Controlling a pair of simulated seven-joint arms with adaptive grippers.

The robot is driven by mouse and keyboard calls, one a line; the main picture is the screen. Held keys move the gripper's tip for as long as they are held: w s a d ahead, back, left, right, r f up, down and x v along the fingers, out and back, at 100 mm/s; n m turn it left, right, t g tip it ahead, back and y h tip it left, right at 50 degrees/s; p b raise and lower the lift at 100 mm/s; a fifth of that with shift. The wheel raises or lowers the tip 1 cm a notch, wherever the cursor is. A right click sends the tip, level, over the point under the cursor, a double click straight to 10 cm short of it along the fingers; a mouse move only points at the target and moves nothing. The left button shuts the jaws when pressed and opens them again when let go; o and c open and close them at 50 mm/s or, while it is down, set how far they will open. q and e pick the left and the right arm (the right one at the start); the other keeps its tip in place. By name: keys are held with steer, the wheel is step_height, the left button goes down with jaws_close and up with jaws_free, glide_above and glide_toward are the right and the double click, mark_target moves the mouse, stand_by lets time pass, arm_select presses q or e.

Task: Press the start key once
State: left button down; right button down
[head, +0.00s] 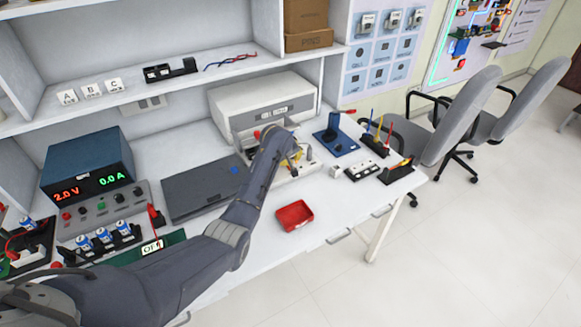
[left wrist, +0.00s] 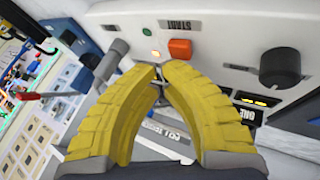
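The start key is an orange-red square button (left wrist: 180,48) on a pale panel in the left wrist view. Its START label (left wrist: 180,25) appears upside down beside it. My left gripper (left wrist: 162,68) has its yellow fingertips together, nothing between them, pointing at the panel close to the key. I cannot tell whether they touch it. My right gripper is not in view.
A black knob (left wrist: 283,68) and a red-tipped lever (left wrist: 28,97) flank the key. On the bench are a grey laptop-like slab (head: 195,195), a red tray (head: 294,215), a blue stand (head: 335,138) and a blue power supply (head: 88,165). A large white box (head: 250,97) stands behind.

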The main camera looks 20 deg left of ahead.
arm_select(q)
steer(key=shift+r, duration=0.3)
steer(key=shift+r, duration=0.1)
steer(key=shift+r, duration=2.4)
steer(key=shift+d, duration=0.1)
